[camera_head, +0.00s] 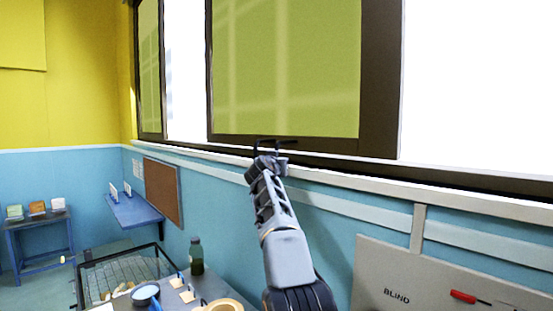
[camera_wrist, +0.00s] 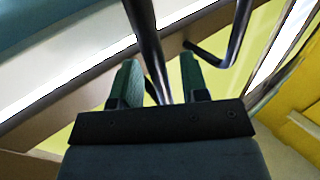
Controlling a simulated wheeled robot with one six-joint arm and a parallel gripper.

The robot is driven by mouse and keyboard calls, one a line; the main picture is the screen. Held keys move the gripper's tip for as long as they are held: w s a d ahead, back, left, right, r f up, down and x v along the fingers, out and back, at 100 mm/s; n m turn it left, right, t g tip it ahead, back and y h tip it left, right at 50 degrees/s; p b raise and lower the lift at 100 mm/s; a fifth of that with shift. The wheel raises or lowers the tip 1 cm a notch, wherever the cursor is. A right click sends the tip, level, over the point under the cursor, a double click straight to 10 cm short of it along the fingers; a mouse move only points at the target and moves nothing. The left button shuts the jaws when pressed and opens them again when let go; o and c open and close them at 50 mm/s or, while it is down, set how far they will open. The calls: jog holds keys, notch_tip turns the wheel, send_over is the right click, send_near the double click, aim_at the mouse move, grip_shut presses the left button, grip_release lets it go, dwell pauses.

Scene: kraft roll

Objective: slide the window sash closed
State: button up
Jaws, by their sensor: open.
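The window sash (camera_head: 380,85) is a dark brown frame around a yellow-green pane (camera_head: 285,70). Bright white openings show on both its left and right sides. A dark handle bar (camera_head: 290,141) shows at the sash's bottom rail. My gripper (camera_head: 268,162) is raised to the sill, right at this handle. In the wrist view my gripper (camera_wrist: 160,82) has its two green fingers apart, with a dark bar (camera_wrist: 148,45) running between them in the picture. A bent dark bar (camera_wrist: 228,50) lies to the right. I cannot tell whether the fingers touch the handle.
A pale sill (camera_head: 440,192) runs beneath the window. Below are a grey board marked BLIND (camera_head: 400,270) at right, a dark green bottle (camera_head: 196,256), a wire-frame bin (camera_head: 125,270) and a blue wall shelf (camera_head: 133,211). Another window panel (camera_head: 150,65) stands at left.

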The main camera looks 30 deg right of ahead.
jog(key=shift+w+d, duration=0.1)
jog(key=shift+d, duration=0.05)
grip_shut()
dwell(0.4)
